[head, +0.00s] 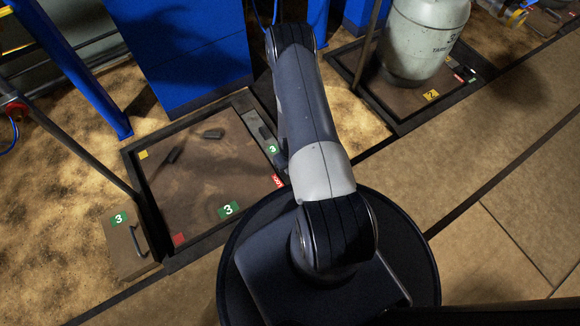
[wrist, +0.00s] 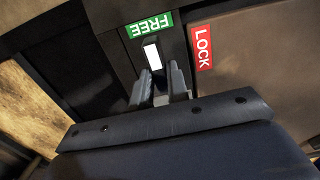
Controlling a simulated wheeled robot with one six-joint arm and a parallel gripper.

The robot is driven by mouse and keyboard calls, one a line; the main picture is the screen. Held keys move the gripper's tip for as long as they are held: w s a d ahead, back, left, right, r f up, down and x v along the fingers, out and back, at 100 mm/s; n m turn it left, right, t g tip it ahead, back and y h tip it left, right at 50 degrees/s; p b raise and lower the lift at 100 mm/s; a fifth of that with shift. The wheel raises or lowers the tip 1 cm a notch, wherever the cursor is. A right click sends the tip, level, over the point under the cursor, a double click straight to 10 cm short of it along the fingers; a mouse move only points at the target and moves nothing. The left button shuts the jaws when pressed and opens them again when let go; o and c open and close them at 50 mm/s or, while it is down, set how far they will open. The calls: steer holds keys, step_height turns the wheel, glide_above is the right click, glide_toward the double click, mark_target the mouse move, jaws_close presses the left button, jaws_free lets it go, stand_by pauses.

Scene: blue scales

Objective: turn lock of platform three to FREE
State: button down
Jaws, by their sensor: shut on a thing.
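Platform three (head: 190,195) is a brown plate in a dark frame, with a green 3 label (head: 228,210) at its front. Its lock is on the right side, near a red LOCK label (head: 278,181), and is partly hidden by my arm. In the wrist view, my gripper (wrist: 163,86) is shut on the lock lever, mostly hidden between the fingers. A white mark (wrist: 152,57) shows just beyond the fingertips. It lies close to the green FREE label (wrist: 149,24), with the red LOCK label (wrist: 203,47) to its right. My gripper is hidden in the head view.
A grey tank (head: 425,40) stands on platform two (head: 395,100) at the upper right. A tan box (head: 122,255) with a handle and a 3 label is left of platform three. A blue cabinet (head: 180,50) stands behind. Open floor (head: 480,190) lies right.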

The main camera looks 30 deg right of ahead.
steer(key=c, duration=1.4)
jaws_free()
steer(key=shift+o, duration=0.2)
steer(key=shift+r, duration=0.1)
step_height(320, 180, up, 11)
steer(key=p, duration=0.5)
steer(key=shift+f, duration=0.2)
step_height(320, 180, down, 11)
steer(key=b, duration=0.5)
steer(key=shift+r+m, duration=0.1)
steer(key=shift+m, duration=0.2)
